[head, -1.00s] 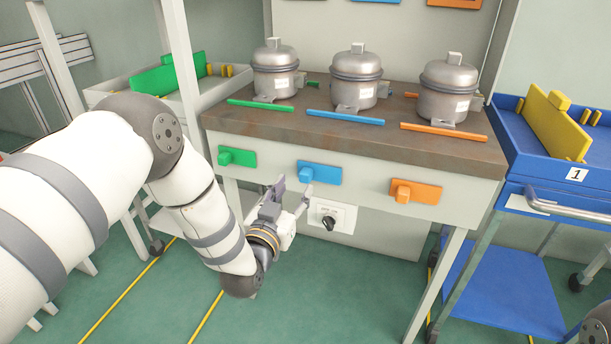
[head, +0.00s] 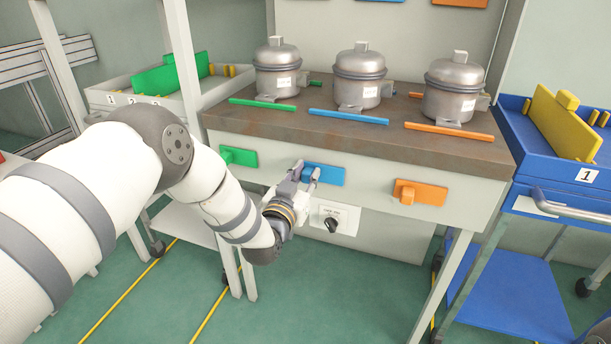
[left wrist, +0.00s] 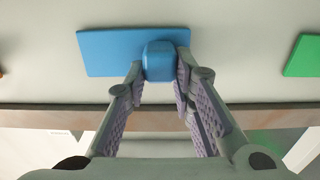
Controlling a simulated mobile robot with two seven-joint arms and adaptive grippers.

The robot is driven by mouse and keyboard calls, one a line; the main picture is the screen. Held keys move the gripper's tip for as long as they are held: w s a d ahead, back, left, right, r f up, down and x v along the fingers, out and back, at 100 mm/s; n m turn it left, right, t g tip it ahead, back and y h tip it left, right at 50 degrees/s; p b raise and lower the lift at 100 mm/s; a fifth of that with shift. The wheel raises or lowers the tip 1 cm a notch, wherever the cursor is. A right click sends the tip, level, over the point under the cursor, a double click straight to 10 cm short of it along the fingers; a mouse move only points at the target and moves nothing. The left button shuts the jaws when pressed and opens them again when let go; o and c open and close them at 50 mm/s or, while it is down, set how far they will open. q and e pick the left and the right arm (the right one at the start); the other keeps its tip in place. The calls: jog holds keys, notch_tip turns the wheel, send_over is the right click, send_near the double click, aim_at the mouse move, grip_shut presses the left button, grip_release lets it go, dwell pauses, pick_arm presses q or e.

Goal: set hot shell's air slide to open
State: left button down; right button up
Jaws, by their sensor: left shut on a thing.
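Three grey metal shells, left (head: 276,70), middle (head: 359,78) and right (head: 454,92), stand on the bench, behind a green, a blue and an orange bar. On the bench front are a green slide (head: 239,156), a blue slide (head: 325,175) and an orange slide (head: 419,193), each a plate with a block knob. My left gripper (head: 305,174) is shut on the blue knob (left wrist: 159,61), which sits towards the plate's left end in the head view. In the head view the gripper partly hides this knob. My right gripper is out of view. No hot mark shows on any shell.
A panel with a black rotary knob (head: 331,224) sits just below the blue slide. A blue cart (head: 533,176) marked 1 stands at the right. A white tray rack (head: 120,98) with green and yellow parts stands at the left.

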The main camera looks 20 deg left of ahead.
pick_arm(q)
jog(key=d, duration=0.6)
jog(key=shift+s+d, duration=0.15)
jog(key=c, duration=1.4)
grip_release()
jog(key=shift+o, duration=0.2)
send_near(336, 173)
jog(key=s, duration=0.5)
jog(key=shift+s+r, duration=0.1)
jog(key=shift+s, duration=0.15)
